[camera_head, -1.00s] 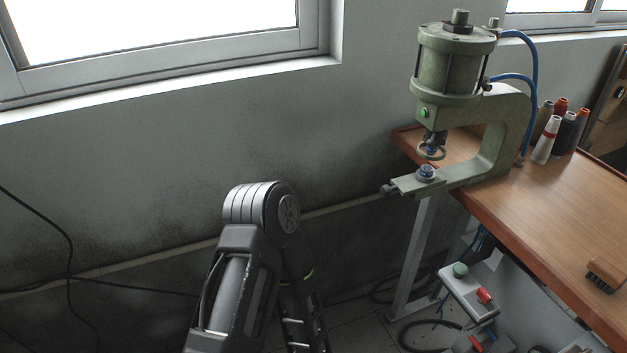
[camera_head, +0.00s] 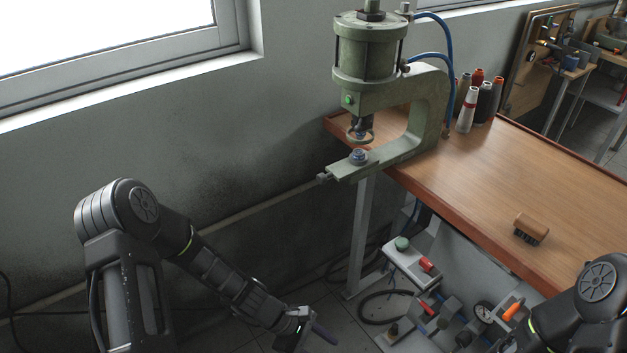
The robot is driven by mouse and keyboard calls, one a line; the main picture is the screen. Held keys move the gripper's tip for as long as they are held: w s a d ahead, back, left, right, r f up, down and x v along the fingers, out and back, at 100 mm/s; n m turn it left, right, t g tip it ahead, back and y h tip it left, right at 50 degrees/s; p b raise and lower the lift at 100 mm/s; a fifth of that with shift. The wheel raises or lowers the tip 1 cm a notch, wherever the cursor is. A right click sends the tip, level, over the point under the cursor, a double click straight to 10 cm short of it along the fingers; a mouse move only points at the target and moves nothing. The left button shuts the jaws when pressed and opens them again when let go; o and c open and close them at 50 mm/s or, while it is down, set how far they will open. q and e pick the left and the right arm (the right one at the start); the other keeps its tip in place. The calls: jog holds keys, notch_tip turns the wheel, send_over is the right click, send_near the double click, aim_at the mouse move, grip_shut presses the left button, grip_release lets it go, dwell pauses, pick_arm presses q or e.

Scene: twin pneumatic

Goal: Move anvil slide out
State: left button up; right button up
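The green pneumatic press (camera_head: 430,105) stands at the left end of the wooden table. Its lower arm sticks out to the left past the table edge and carries the anvil slide (camera_head: 345,172) with a small round blue-grey die (camera_head: 358,156) on top. The upper die and a ring guard (camera_head: 360,134) hang just above it. My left gripper (camera_head: 318,331) is low in front of the table, below and apart from the press; its fingers are too small and dark to tell their opening. My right arm shows at the lower right, its gripper out of view.
The wooden table (camera_head: 470,180) holds several thread cones (camera_head: 466,110) and a brush (camera_head: 531,228). Below it is a control box (camera_head: 410,258) with green and red buttons, beside several valves and a gauge. Blue hoses run behind the press. Floor space left of the table is free.

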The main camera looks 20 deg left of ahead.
pick_arm(q)
jog(key=w+a+r+n+t+h+p, duration=0.1)
jog(key=w+a+r+n+t+h, duration=0.2)
jog(key=w+r, duration=0.4)
jog(key=w+a+r+n+t+h, duration=0.1)
jog(key=w+a+r+n+t, duration=0.2)
jog(key=w+r+n, duration=0.3)
jog(key=n+t+p, duration=0.1)
jog(key=n+t, duration=0.3)
jog(key=t, duration=0.3)
send_near(319, 180)
jog(key=shift+w+d, duration=0.15)
jog(key=shift+w, duration=0.25)
jog(key=shift+p+x, duration=0.85)
jog(key=shift+x, duration=3.1)
jog(key=shift+f, duration=0.1)
jog(key=shift+c, duration=0.2)
grip_shut()
jog(key=shift+s, duration=0.1)
